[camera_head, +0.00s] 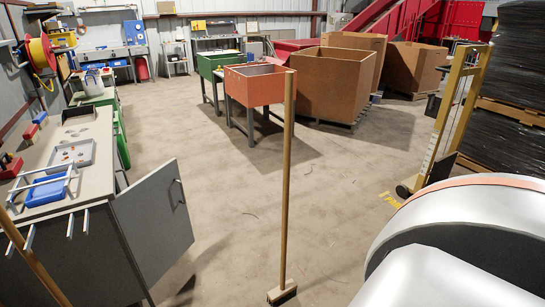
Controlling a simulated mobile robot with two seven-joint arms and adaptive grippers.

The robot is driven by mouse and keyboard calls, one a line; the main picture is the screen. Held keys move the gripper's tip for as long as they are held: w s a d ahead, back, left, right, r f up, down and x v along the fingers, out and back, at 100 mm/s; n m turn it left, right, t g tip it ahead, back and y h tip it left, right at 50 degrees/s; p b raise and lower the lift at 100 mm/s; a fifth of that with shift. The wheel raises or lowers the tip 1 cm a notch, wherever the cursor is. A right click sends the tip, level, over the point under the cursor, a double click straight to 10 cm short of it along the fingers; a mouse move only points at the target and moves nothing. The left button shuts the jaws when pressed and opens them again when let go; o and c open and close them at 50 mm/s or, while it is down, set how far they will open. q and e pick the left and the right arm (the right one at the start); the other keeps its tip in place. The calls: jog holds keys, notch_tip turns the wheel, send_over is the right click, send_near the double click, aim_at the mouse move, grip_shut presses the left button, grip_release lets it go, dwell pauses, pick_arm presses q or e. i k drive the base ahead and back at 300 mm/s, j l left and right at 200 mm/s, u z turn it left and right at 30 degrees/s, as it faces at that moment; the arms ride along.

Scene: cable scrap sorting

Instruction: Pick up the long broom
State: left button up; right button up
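A long broom (287,180) stands upright near the middle of the head view. Its thin wooden handle rises from the floor and its top overlaps the orange bin in the picture. Its small brush head (282,292) rests on the floor at the bottom of the view. Nothing is seen touching the handle. A second wooden pole (35,260) slants through the lower left corner; its lower end is cut off, so I cannot tell what it belongs to. Neither of my grippers is in view. A silver, rounded part of my own body fills the lower right.
A grey workbench (100,135) with an open cabinet door (155,225) stands at left. An orange bin (255,85) on legs and large brown boxes (335,85) stand behind the broom. A yellow lift truck (450,115) is at right. The floor around the broom is mostly clear.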

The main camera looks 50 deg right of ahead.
aim_at(285, 287)
jog(key=z, duration=1.6)
jog(key=u, duration=1.8)
jog(key=z, duration=1.8)
